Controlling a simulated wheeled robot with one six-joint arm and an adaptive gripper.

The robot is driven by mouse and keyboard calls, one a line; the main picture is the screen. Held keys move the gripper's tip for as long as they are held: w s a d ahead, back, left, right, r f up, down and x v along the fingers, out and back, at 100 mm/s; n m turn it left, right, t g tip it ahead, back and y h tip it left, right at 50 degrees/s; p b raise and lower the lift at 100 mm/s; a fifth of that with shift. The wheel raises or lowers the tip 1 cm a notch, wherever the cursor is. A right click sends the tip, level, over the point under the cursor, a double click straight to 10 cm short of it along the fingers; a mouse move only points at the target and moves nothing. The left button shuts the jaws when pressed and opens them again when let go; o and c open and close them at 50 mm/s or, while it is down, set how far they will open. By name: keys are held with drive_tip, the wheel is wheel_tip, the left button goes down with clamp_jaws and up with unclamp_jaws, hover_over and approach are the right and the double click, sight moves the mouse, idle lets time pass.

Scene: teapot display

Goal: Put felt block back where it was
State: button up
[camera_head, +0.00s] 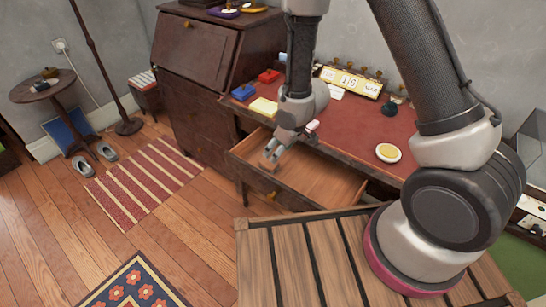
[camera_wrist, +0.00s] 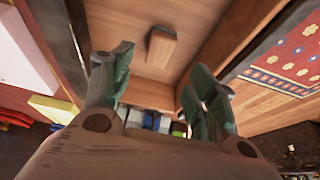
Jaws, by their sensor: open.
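A small brown block (camera_head: 269,161), which seems to be the felt block, lies in the open wooden drawer (camera_head: 328,183), near its left end. In the wrist view the block (camera_wrist: 162,47) rests on the drawer floor, against or close to a drawer wall. My gripper (camera_head: 279,149) is over the drawer, right above the block. In the wrist view my gripper (camera_wrist: 155,80) has its two green-grey fingers spread wide with nothing between them. The block shows beyond the fingertips, apart from them.
The red desk top (camera_head: 350,135) behind the drawer bears a calendar (camera_head: 349,82), a yellow pad (camera_head: 263,106), blue and red boxes, a dark green pot (camera_head: 389,108) and a round yellow dish (camera_head: 388,152). A dark cabinet (camera_head: 205,75) stands left. A striped rug (camera_head: 145,180) lies on open floor.

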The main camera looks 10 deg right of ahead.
drive_tip(key=s+d+r+m+t+h, duration=0.1)
drive_tip(key=d+r+m, duration=0.1)
drive_tip(key=d+r, duration=0.75)
drive_tip(key=s+d+r+m+t+h, duration=0.1)
drive_tip(key=d+r+m, duration=0.1)
drive_tip(key=d+r, duration=0.8)
drive_tip(key=s+d+r+m, duration=0.2)
drive_tip(key=s+d+r, duration=0.1)
drive_tip(key=s+r, duration=0.5)
drive_tip(key=s+d+r+m+g+h, duration=0.1)
drive_tip(key=s+d+r+m, duration=0.2)
drive_tip(key=s+r, duration=0.4)
drive_tip(key=s, duration=0.4)
drive_tip(key=shift+d+r, duration=0.3)
drive_tip(key=shift+r, duration=0.05)
